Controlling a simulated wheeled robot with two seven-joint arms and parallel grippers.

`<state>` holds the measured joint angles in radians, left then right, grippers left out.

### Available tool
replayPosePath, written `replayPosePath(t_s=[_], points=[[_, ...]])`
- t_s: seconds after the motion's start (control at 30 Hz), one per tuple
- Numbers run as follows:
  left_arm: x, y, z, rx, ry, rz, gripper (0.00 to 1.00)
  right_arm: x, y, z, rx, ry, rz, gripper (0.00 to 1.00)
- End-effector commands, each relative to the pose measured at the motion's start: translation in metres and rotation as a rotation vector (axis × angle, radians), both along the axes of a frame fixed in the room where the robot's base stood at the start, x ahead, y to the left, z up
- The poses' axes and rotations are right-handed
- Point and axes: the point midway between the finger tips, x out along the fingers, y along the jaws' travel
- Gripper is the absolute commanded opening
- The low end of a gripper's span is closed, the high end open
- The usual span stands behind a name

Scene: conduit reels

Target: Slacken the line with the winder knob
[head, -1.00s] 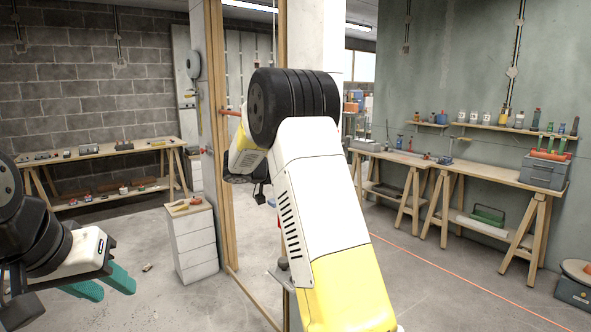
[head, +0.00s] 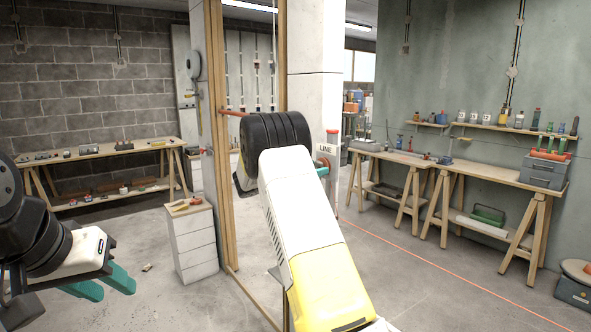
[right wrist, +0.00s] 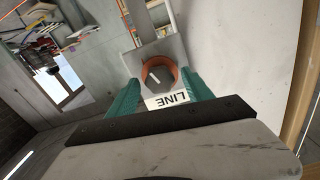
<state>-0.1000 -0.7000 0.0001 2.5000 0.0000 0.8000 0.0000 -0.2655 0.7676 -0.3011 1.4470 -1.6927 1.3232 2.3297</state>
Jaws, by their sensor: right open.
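The winder knob (right wrist: 158,77), a dark knob inside an orange ring on a grey plate, shows in the right wrist view. A white label reading LINE (right wrist: 172,100) sits beside it. My right gripper (right wrist: 160,90) is open, with a teal finger on either side of the knob's area; I cannot tell whether they touch it. In the head view the LINE label (head: 325,151) shows on a post, and a teal fingertip of my right gripper (head: 322,171) is just below it; my arm hides the rest. My left gripper (head: 106,285) is open and empty at lower left.
A thin orange line (head: 440,268) runs low across the floor from the post to the right. A wooden frame (head: 218,140) and white drawer unit (head: 192,241) stand left of my right arm. Workbenches (head: 475,172) line the right wall. The floor between is mostly clear.

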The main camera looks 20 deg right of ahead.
Motion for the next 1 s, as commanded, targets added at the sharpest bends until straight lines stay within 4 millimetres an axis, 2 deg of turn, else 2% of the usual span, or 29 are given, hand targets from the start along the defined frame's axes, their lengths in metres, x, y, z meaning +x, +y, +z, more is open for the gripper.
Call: replayPosePath(t_s=[0.27,0.5,0.57,1.0], points=[[0.0000,0.0000,0.0000,0.000,0.000,0.000,0.36,0.0005,-0.0014,-0.0004,0.001,0.001,0.000,0.57],[0.0000,0.0000,0.0000,0.000,0.000,0.000,0.36,0.0004,-0.0013,-0.0004,0.001,0.001,0.000,0.10],[0.0000,0.0000,0.0000,0.000,0.000,0.000,0.36,0.0004,-0.0013,-0.0004,0.001,0.001,0.000,0.00],[0.0000,0.0000,0.0000,0.000,0.000,0.000,0.36,0.0004,-0.0010,-0.0007,-0.031,0.096,0.000,0.00]])
